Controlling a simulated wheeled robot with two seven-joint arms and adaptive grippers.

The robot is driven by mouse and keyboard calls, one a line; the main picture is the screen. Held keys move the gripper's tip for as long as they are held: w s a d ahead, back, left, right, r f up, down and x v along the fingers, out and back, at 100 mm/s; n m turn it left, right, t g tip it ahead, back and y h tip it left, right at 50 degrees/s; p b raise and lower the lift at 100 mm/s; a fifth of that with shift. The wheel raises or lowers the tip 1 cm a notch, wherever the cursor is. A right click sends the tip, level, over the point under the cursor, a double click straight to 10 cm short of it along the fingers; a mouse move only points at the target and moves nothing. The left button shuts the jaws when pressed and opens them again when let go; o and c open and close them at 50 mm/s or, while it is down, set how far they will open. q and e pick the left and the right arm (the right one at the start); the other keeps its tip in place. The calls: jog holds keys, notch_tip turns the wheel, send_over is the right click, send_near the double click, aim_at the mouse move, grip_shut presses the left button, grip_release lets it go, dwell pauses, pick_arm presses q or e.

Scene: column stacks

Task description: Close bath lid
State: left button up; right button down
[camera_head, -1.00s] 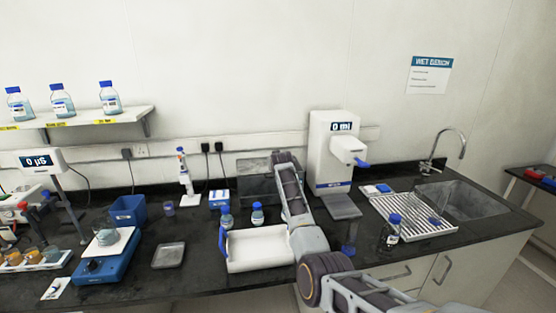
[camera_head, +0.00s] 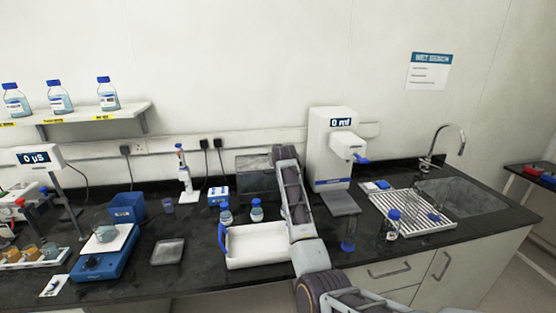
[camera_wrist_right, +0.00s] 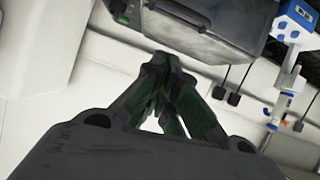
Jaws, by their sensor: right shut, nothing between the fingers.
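The bath appears to be the grey metal box (camera_head: 256,174) at the back of the bench against the wall, partly hidden behind my right arm. I cannot tell its lid's angle clearly. In the right wrist view, a grey metal box (camera_wrist_right: 205,22) with a green switch on its side fills the top, just beyond the fingertips. My right gripper (camera_wrist_right: 165,62) is shut and empty, with its dark fingers pointing at the box's lower edge; contact cannot be judged. In the head view my right arm reaches up to the box and its fingers are hidden. My left gripper is not in view.
A white tray (camera_head: 258,247) with blue handles lies in front of the bath. Two blue-capped bottles (camera_head: 256,210) stand between them. A white dispenser (camera_head: 330,145) stands to the right of my arm. A blue-capped bottle (camera_head: 392,224) stands near the drying rack (camera_head: 412,211).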

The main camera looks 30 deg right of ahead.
jog(key=shift+b+v, duration=0.4)
jog(key=shift+v, duration=1.6)
jog(key=shift+d, duration=0.1)
jog(key=shift+s+f, duration=0.1)
